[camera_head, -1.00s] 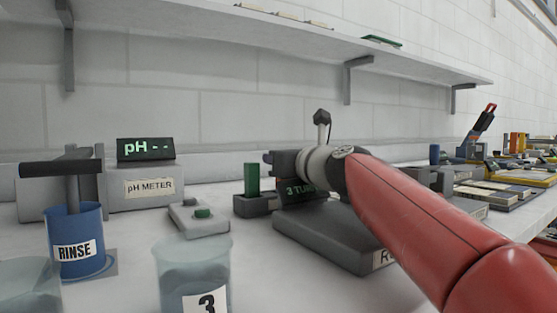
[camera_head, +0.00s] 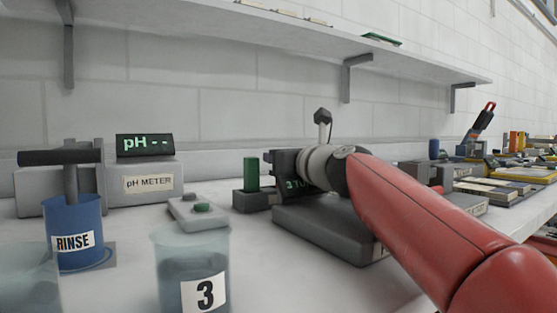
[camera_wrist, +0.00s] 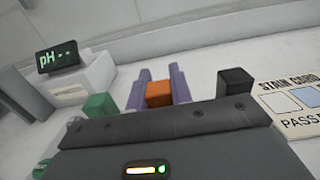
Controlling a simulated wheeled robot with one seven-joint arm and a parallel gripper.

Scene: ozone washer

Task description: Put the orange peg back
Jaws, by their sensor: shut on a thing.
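The orange peg (camera_wrist: 159,93) stands between the two purple fingers of my gripper (camera_wrist: 157,90) in the wrist view. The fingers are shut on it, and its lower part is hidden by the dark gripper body. In the head view my wrist (camera_head: 318,165) is over the grey-based unit (camera_head: 325,228) with a partly covered "3 TU..." display (camera_head: 300,187). The fingers and orange peg are hidden there. A green peg (camera_wrist: 99,106) is left of the fingers and a black peg (camera_wrist: 236,84) is right of them. The green peg also shows upright in a dark block in the head view (camera_head: 251,172).
A pH meter (camera_head: 150,184) and a blue rinse cup (camera_head: 75,230) stand left. A clear beaker marked 3 (camera_head: 187,265) is in front. A stain card (camera_wrist: 305,103) lies right in the wrist view. A shelf (camera_head: 270,40) runs above.

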